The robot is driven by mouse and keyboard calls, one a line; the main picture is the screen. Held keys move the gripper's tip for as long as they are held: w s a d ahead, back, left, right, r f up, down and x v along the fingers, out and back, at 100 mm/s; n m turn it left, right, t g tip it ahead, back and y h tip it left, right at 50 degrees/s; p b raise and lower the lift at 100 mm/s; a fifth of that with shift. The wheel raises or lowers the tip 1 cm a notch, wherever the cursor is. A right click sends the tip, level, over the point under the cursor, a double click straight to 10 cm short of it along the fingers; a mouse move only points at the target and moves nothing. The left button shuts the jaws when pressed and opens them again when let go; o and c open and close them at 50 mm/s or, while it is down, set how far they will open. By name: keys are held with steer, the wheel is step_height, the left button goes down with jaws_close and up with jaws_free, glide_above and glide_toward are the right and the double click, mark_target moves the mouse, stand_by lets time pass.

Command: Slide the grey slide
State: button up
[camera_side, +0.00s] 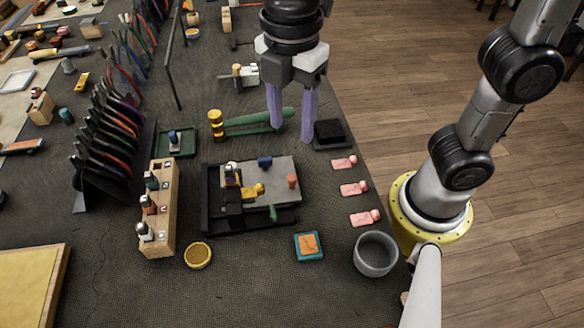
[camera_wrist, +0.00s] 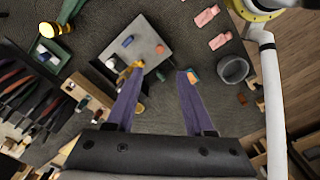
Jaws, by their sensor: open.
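The grey slide (camera_side: 272,172) is a flat grey plate lying on a black base (camera_side: 215,217) in the middle of the table. Blue, orange, green and yellow pieces stand on or at the edge of it. In the wrist view the grey slide (camera_wrist: 150,42) shows beyond the finger on the picture's left. My gripper (camera_side: 292,132) is open and empty, with its two purple fingers pointing down. It appears behind the slide in the side view. In the wrist view my gripper (camera_wrist: 160,75) has its fingers wide apart; one fingertip overlaps the plate's near corner in the picture.
A wooden stamp rack (camera_side: 161,205) stands left of the base. A green-handled mallet (camera_side: 260,121) lies behind it, near the fingers. A black block (camera_side: 329,132), several pink pieces (camera_side: 354,188), a grey bowl (camera_side: 376,254) and a teal pad (camera_side: 309,246) lie to the right and front.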

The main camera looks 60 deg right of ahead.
mark_target(292, 178)
step_height(292, 178, down, 12)
steer(key=shift+f, duration=0.1)
stand_by(0.5)
jaws_close()
stand_by(1.2)
